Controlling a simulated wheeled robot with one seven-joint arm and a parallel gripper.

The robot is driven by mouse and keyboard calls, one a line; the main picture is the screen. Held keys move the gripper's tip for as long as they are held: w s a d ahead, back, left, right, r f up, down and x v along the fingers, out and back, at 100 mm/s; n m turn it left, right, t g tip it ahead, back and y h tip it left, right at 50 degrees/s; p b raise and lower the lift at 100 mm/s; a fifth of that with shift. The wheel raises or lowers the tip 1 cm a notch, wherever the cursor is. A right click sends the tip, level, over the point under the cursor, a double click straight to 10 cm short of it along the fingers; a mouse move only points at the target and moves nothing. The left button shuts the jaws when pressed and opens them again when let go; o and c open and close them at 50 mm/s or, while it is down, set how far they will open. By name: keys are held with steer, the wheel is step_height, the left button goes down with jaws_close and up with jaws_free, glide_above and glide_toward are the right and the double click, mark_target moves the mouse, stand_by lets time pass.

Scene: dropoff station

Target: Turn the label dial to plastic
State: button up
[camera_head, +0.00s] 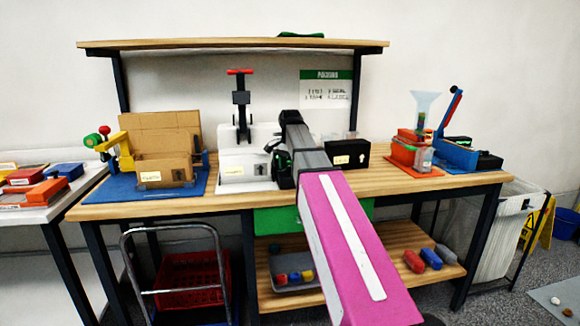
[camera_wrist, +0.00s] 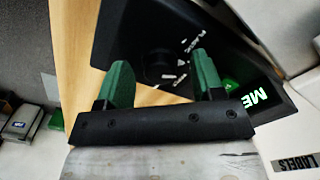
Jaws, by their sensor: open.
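The label dial (camera_wrist: 158,66) is a dark round knob on a black panel (camera_wrist: 128,25) in the wrist view. White lettering curves beside it; one word reads as plastic. I cannot tell where the dial's pointer sits. A display on the panel (camera_wrist: 258,97) shows "ME" in bright letters, the rest cut off. My gripper (camera_wrist: 161,60) is open, its two green fingers to either side of the dial, with a gap to it; I cannot tell the depth. In the head view my gripper (camera_head: 282,162) is at the black unit on the bench, and my arm hides the dial.
A wooden bench (camera_head: 440,184) holds a cardboard box (camera_head: 160,135) on a blue mat at left, a white press (camera_head: 240,160) beside my gripper, a black box (camera_head: 346,153) right of my arm, and a funnel station (camera_head: 424,105) further right. A "LABELS" plate (camera_wrist: 297,163) shows lower right in the wrist view.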

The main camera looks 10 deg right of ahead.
steer(key=c, duration=0.9)
steer(key=shift+n, duration=0.3)
steer(key=n, duration=0.4)
steer(key=shift+n, duration=0.3)
steer(key=n, duration=0.4)
steer(key=shift+n, duration=0.3)
steer(key=o, duration=0.9)
